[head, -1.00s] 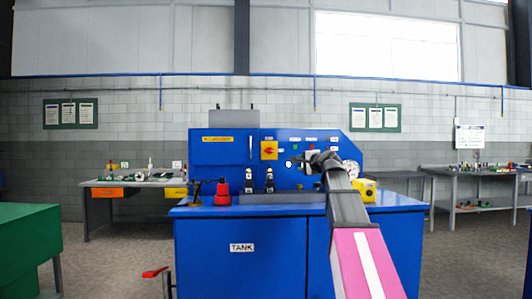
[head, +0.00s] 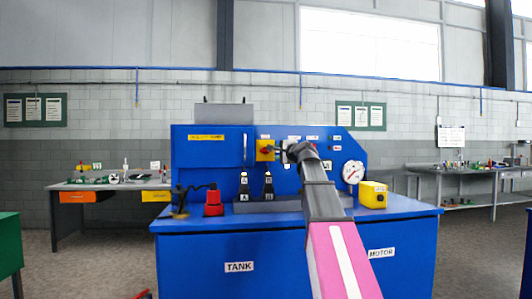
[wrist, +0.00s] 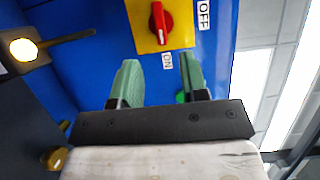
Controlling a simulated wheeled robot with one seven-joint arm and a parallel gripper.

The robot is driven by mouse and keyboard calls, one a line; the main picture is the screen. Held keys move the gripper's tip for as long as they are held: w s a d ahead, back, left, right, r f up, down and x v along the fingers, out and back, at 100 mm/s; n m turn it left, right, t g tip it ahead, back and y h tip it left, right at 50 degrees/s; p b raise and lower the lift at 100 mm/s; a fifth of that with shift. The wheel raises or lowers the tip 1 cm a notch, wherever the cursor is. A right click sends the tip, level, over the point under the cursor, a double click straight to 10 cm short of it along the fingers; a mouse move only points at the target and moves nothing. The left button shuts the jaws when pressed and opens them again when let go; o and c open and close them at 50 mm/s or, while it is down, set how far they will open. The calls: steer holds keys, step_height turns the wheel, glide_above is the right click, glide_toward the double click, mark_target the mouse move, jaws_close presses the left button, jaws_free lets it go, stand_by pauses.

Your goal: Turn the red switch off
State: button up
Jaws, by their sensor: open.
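The red switch (head: 267,150) is a rotary knob on a yellow plate on the blue machine's upright panel. In the wrist view the red knob (wrist: 158,22) is at the top, its bar running up and down the picture, lower end toward the ON label (wrist: 167,61). The OFF label (wrist: 204,14) is to its right. My gripper (wrist: 162,78) has its two green fingers apart with nothing between them, just short of the knob in the wrist view. In the head view my gripper (head: 283,151) is just right of the yellow plate, partly hidden by my arm.
A green button (wrist: 182,97) lies near the right finger. Levers (head: 268,184) and a red fitting (head: 214,203) stand on the machine top at left. A yellow box (head: 373,195) and a round gauge (head: 353,172) are at right.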

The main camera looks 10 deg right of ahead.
mark_target(266, 151)
steer(key=x, duration=0.9)
steer(key=shift+w, duration=0.2)
steer(key=shift+c, duration=0.3)
jaws_close()
